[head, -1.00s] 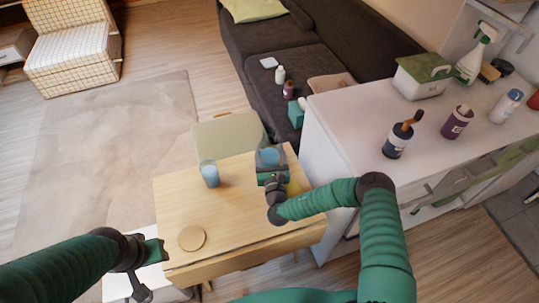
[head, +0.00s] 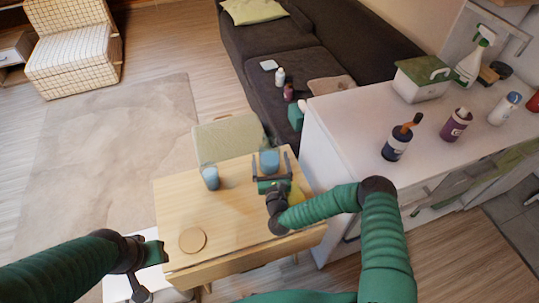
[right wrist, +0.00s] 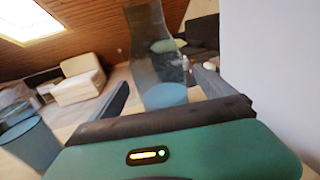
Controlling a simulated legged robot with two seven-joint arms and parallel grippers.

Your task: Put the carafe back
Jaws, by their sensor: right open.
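The carafe (head: 269,162) is clear with blue in its lower part and stands upright at the far side of the wooden table. In the right wrist view the carafe (right wrist: 160,60) rises ahead, between my finger lines. My right gripper (head: 270,168) is open, its fingers on either side of the carafe; contact is not clear. A round wooden coaster (head: 192,239) lies bare at the table's near left. My left gripper (head: 150,270) hangs off the table's front left corner; its jaw state is unclear.
A blue cup (head: 210,177) stands left of the carafe and also shows in the right wrist view (right wrist: 32,142). A yellow item (head: 296,193) is beside my right gripper. A chair (head: 230,137) is behind the table (head: 225,220). A white counter (head: 350,120) with bottles stands right.

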